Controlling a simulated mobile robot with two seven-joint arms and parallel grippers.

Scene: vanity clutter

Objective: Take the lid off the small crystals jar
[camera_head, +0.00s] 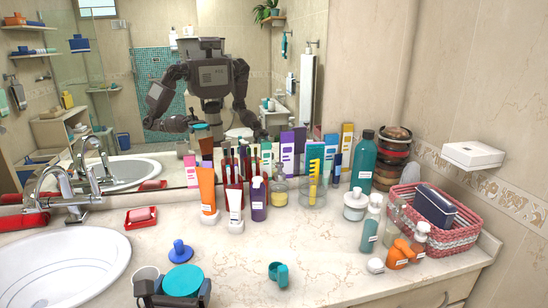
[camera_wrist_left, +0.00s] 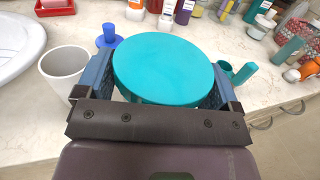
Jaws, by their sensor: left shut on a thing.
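A round, flat teal lid (camera_head: 183,279) is at the bottom of the head view, and it fills the middle of the left wrist view (camera_wrist_left: 164,68). My left gripper (camera_head: 174,291) is shut on this teal-lidded thing, with one finger on each side of it. The fingers also show in the left wrist view (camera_wrist_left: 160,88). The jar body under the lid is hidden by the lid and gripper, so I cannot tell whether the lid sits on it. No label of the jar can be read. My right gripper is not directly in view.
A white cup (camera_head: 146,273) stands close left of the gripper. A blue stoppered object (camera_head: 180,251) is just behind, and a small teal cup (camera_head: 279,273) is to the right. Tubes and bottles line the mirror; a pink basket (camera_head: 462,238) is at right. The front counter between is clear.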

